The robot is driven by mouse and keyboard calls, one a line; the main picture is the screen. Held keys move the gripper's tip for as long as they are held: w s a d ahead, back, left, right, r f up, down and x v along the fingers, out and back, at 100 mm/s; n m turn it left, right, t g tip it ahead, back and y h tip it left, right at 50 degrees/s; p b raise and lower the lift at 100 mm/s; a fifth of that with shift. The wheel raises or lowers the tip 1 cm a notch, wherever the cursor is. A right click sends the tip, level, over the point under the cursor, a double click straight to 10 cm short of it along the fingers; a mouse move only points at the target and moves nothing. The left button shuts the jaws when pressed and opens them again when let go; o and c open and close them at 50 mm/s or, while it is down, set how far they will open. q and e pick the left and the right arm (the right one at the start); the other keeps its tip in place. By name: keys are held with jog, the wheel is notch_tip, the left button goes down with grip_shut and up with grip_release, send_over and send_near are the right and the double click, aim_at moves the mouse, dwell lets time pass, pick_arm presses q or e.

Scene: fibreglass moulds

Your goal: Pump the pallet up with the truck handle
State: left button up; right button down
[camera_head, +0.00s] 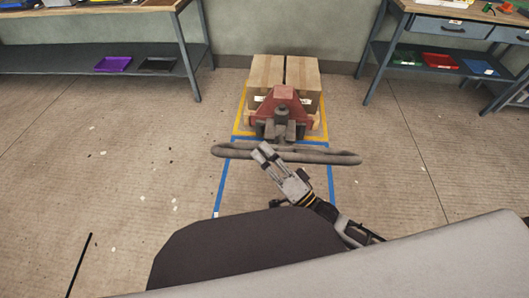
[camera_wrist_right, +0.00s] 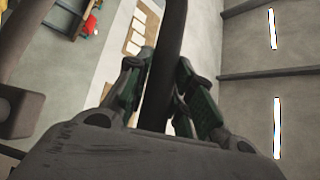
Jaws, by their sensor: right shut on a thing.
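The pallet truck's red body (camera_head: 285,103) stands ahead of me, with its grey looped handle (camera_head: 330,156) reaching towards me. My right gripper (camera_head: 263,152) is at the handle's near bar, left of its middle. In the right wrist view the dark bar (camera_wrist_right: 165,75) runs between the two fingers of the right gripper (camera_wrist_right: 164,85), which is shut on it. Most of the pallet and the forks are hidden. My left gripper is not in view.
Yellow floor tape (camera_head: 238,121) surrounds the load and blue tape (camera_head: 222,184) marks the floor nearer me. A workbench (camera_head: 100,60) stands at the left and another bench (camera_head: 420,55) at the right. The floor on both sides is mostly clear.

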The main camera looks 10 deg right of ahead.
jog(key=shift+r, duration=0.15)
jog(key=c, duration=1.2)
grip_release()
jog(key=shift+s, duration=0.15)
jog(key=shift+c, duration=0.2)
jog(key=v, duration=1.2)
jog(key=shift+a, duration=0.1)
